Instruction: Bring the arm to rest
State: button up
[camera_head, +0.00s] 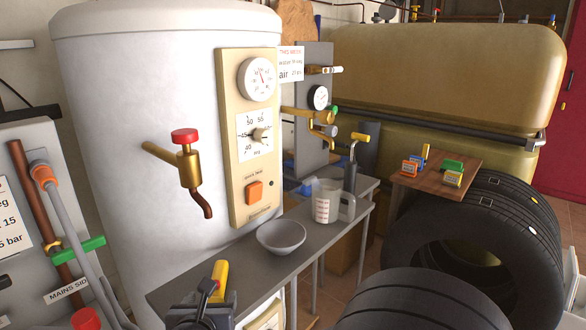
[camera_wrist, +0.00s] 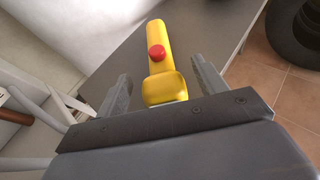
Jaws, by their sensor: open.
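My gripper (camera_head: 207,296) is at the bottom of the head view, low over the near end of the grey bench (camera_head: 262,268). In the wrist view my gripper (camera_wrist: 161,70) is open, with one finger on each side of a yellow handle-like object (camera_wrist: 161,45) with a red button. The fingers look apart from it. The yellow object also shows in the head view (camera_head: 220,279), beside the dark jaws. Its lower end is hidden by my gripper in the wrist view.
A grey bowl (camera_head: 281,238) and a measuring jug (camera_head: 328,204) stand farther along the bench. The white boiler tank (camera_head: 110,130) with a red-handled tap (camera_head: 187,160) rises behind. Black tyres (camera_head: 425,302) lie to the right. Pipes and a hose (camera_head: 75,225) are at left.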

jog(key=shift+w+f, duration=0.55)
jog(key=shift+w, duration=0.15)
jog(key=shift+s+r+p, duration=0.1)
jog(key=shift+r+p, duration=0.2)
jog(key=shift+r, duration=0.7)
